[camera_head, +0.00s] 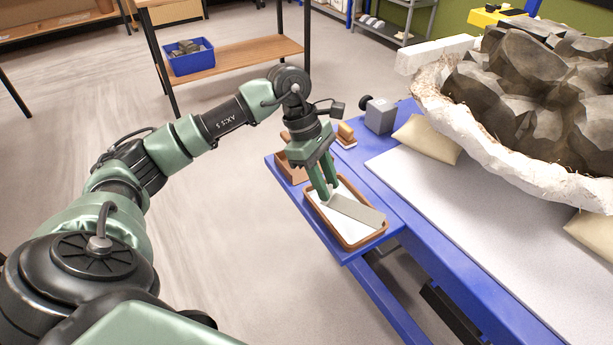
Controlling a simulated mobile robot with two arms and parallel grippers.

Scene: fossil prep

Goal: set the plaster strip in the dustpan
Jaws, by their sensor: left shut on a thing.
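A flat grey strip (358,212), which looks like the plaster strip, is at the brown-rimmed tray (348,246) with a white inside. My left gripper (324,194) points down over the tray and is shut on the strip's upper left end. The strip slants down to the right, its far end near the tray's right rim. I cannot tell whether it touches the tray floor. I cannot pick out a dustpan for sure. My right gripper is not in view.
The tray stands on a blue side shelf (277,179) of the bench. Beside it are a brown box (293,172), a small brush-like block (346,134) and a grey block (379,116). A large plaster-jacketed fossil (535,178) and a tan sandbag (428,139) occupy the bench at right.

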